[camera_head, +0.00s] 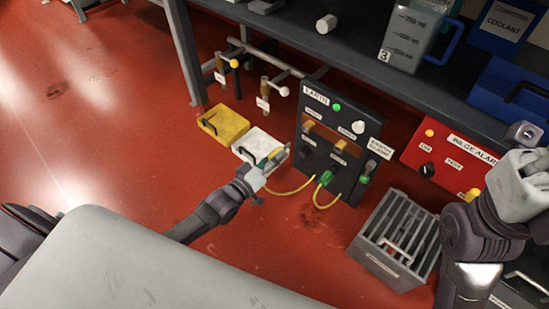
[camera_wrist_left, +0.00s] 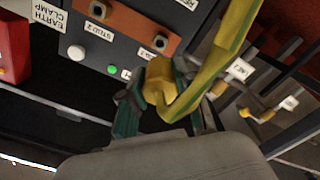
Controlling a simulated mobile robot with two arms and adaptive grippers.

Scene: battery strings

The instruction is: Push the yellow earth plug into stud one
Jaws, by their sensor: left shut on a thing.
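My left gripper (camera_head: 273,160) is shut on the yellow earth plug, left of the dark earth panel (camera_head: 362,128). In the left wrist view, the yellow plug (camera_wrist_left: 158,82) sits between the fingers, with a broad yellow cable (camera_wrist_left: 208,80) running up from it. Just beyond the plug is an orange-brown block with a dark stud (camera_wrist_left: 160,41); its label is partly covered. A second stud (camera_wrist_left: 108,12), labelled stud 2, is to its left. I cannot tell whether the plug touches the panel.
A yellow box (camera_head: 223,122) and a white box (camera_head: 258,144) lie on the red floor beside the panel. A green clip (camera_head: 325,177) with a yellow cable hangs at the panel's lower front. A slatted grey crate (camera_head: 400,236) stands right of it. A bench overhangs behind.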

